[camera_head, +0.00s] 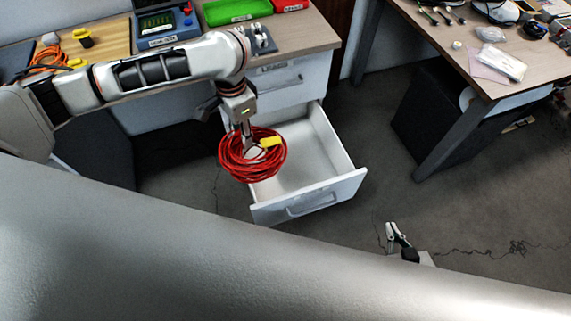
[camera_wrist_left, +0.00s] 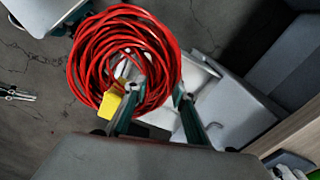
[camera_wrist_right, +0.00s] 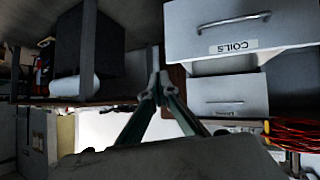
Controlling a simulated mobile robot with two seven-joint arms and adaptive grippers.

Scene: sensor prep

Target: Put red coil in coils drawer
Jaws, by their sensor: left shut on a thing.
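My left gripper (camera_head: 247,150) is shut on a red coil (camera_head: 232,168) of cable with a yellow tag; the coil (camera_wrist_left: 88,60) also fills the upper middle of the left wrist view. In the head view the coil hangs over the left side of an open white drawer (camera_head: 318,150), covering part of its left wall. The visible drawer interior is empty. In the right wrist view the drawer front (camera_wrist_right: 275,28) carries a COILS label. My right gripper (camera_head: 391,235) is low, to the right of the drawer; its fingertips meet in its wrist view with nothing between them.
A closed drawer (camera_head: 280,82) sits above the open one. The workbench (camera_head: 305,32) holds a green tray (camera_head: 235,11), a blue-cased instrument (camera_head: 165,22) and an orange cable (camera_head: 47,58). Another table (camera_head: 450,40) stands at right. Floor between is clear.

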